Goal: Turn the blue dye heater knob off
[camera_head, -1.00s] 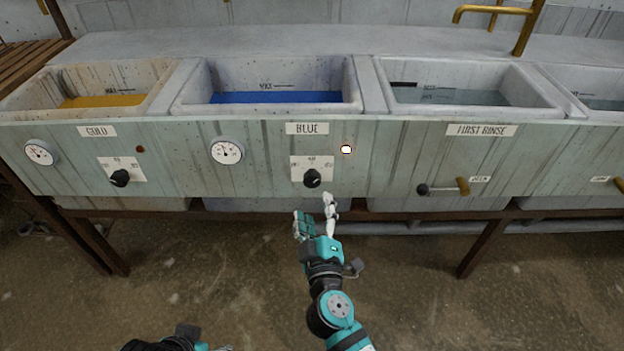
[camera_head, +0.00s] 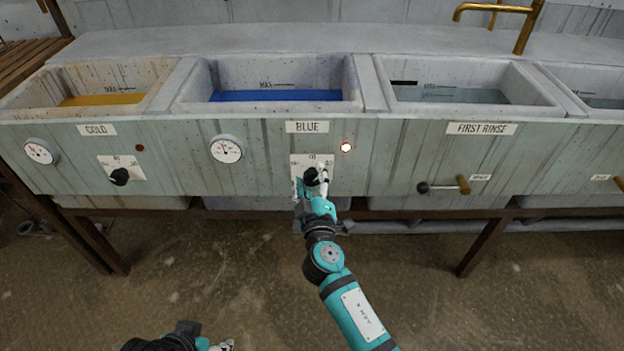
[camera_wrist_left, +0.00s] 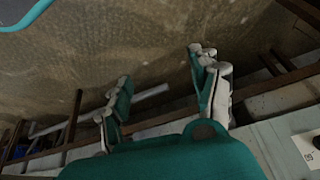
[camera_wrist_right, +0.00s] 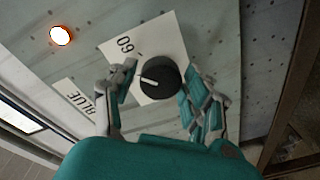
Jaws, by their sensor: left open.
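The blue dye heater knob (camera_head: 312,177) is black and round, on a white dial plate under the BLUE label (camera_head: 307,127). In the right wrist view the knob (camera_wrist_right: 160,81) shows a white pointer line. My right gripper (camera_head: 312,184) is at the knob, its two fingers apart on either side of it; in the right wrist view a gap shows beside the fingers, and contact is not clear. An orange-white indicator lamp (camera_head: 346,147) glows right of the plate. My left gripper (camera_wrist_left: 160,88) is open and empty, low and away from the panel.
The gold vat's knob (camera_head: 119,176) and a dial gauge (camera_head: 226,149) sit to the left on the same panel. Blue dye (camera_head: 275,97) fills the vat above. The floor in front is open.

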